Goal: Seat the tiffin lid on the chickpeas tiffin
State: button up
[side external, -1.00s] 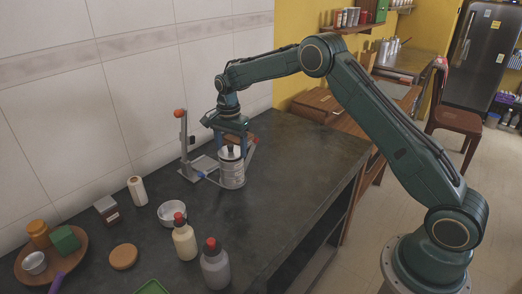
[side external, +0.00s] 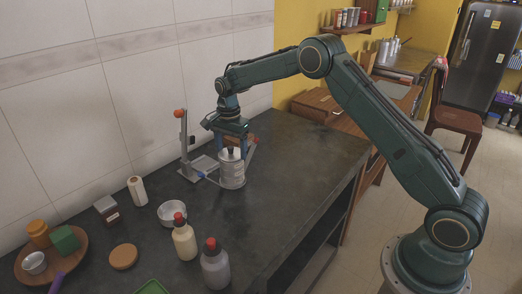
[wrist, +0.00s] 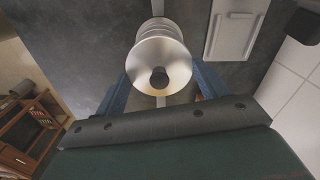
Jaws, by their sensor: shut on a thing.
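The chickpeas tiffin (side external: 232,174) is a ribbed steel canister standing upright on the dark counter, and its side also shows in the wrist view (wrist: 159,24). The tiffin lid (wrist: 157,62) is a round shiny steel disc with a black knob (wrist: 159,78). It is over the top of the tiffin, and its knob shows in the side view. My gripper (side external: 232,148) points down there, its blue fingers on either side of the lid, shut on it. The lid hides the tiffin's mouth, so I cannot tell whether the lid is fully down.
A grey metal frame with an orange-topped post (side external: 184,137) stands close left of the tiffin. A steel bowl (side external: 171,213), two red-capped bottles (side external: 184,240), a round wooden disc (side external: 124,256) and a loaded wooden plate (side external: 22,271) are nearer. The counter right of the tiffin is clear.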

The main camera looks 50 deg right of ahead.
jog(key=shift+f, duration=0.25)
dwell(0.5)
jog(key=o, duration=1.1)
jog(key=shift+c, duration=0.2)
jog(key=shift+o, duration=0.2)
jog(key=shift+r, duration=0.15)
jog(key=shift+r, duration=2.9)
jog(key=shift+r, duration=0.1)
